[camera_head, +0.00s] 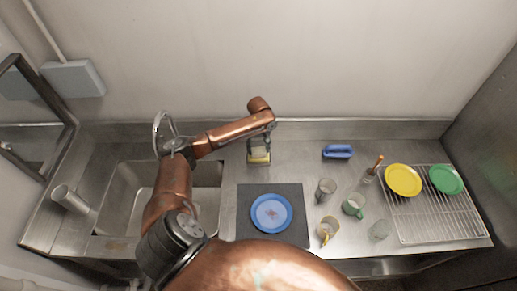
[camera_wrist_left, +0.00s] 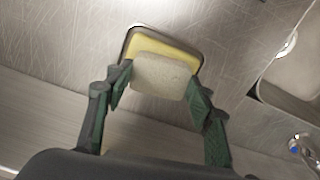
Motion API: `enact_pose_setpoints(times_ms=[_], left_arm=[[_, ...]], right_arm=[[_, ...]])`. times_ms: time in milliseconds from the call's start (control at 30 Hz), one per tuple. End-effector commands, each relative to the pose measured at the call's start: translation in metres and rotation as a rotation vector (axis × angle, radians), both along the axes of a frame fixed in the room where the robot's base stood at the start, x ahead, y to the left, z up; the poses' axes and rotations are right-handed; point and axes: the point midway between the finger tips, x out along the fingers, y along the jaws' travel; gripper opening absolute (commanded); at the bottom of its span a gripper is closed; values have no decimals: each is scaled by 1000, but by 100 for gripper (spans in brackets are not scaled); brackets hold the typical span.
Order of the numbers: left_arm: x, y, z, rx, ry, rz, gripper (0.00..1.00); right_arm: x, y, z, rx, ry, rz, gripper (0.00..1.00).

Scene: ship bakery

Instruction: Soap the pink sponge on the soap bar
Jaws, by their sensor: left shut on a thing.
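My left gripper (camera_head: 261,145) is at the back of the counter, over the yellow soap bar (camera_head: 259,159). In the left wrist view, its green-padded fingers (camera_wrist_left: 160,85) are shut on the sides of a sponge (camera_wrist_left: 162,76). The sponge looks pale beige-grey here, not clearly pink. The soap bar (camera_wrist_left: 148,45) lies in a dark-rimmed dish (camera_wrist_left: 201,61) directly beyond the sponge. The sponge covers part of the soap; whether they touch cannot be told. My right gripper is not in view.
A blue plate (camera_head: 271,213) lies on a dark mat (camera_head: 245,222). Several cups and glasses (camera_head: 326,190) stand to its right. A blue-handled brush (camera_head: 337,152) lies at the back. A rack (camera_head: 430,218) holds yellow and green plates. The sink (camera_head: 128,190) is at left, under my arm.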

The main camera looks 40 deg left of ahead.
Motion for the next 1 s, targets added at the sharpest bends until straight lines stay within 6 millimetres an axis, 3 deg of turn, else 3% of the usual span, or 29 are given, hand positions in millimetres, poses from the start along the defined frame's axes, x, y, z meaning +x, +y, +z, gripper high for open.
enact_pose_setpoints(times_ms=[1000], left_arm=[[-1, 0, -2, 0, 3, 0, 30]], right_arm=[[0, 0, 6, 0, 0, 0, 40]])
